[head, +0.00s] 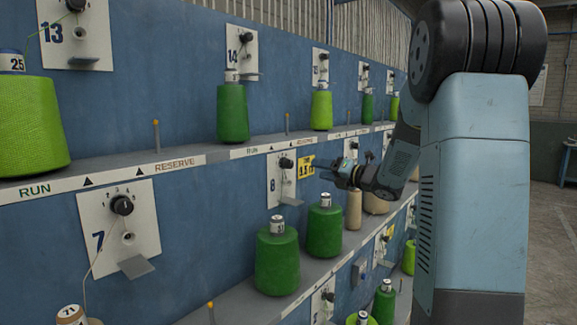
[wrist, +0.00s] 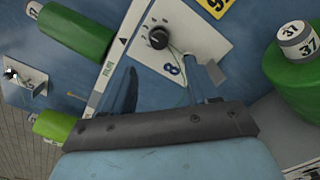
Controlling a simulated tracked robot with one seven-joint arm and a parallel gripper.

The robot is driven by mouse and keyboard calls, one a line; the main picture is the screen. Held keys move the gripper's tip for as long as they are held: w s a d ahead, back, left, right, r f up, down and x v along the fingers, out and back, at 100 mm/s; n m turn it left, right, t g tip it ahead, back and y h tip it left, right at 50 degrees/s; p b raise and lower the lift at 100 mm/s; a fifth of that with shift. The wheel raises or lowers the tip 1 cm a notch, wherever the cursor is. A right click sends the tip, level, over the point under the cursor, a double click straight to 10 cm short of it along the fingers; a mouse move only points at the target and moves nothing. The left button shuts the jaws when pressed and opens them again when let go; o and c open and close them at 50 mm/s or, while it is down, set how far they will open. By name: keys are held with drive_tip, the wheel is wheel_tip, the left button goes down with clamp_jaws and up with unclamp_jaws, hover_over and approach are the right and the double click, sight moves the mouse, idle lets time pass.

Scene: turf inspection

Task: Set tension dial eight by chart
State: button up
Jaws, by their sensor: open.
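Tension dial eight (head: 286,162) is a black knob on a white plate marked 8 (head: 273,185), on the blue wall right of dial seven. It also shows in the wrist view (wrist: 157,37), with small marks around it; its setting is too small to tell. A yellow tag (head: 306,167) beside it seems to read 4.5. My gripper (head: 330,172) is open and empty, just right of the plate in the head view. In the wrist view my gripper (wrist: 172,92) is apart from the knob, below it. No chart is readable.
Dial seven (head: 122,205) is at left. Two green cones (head: 277,262) (head: 324,232) stand on the lower shelf under plate eight; a large green cone marked 37 (wrist: 298,62) is at right in the wrist view. The upper shelf (head: 230,153) runs above, with several green cones.

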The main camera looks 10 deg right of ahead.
sight(292, 164)
drive_tip(key=x, duration=1.4)
drive_tip(key=shift+s+a+f, duration=0.15)
drive_tip(key=shift+s, duration=0.05)
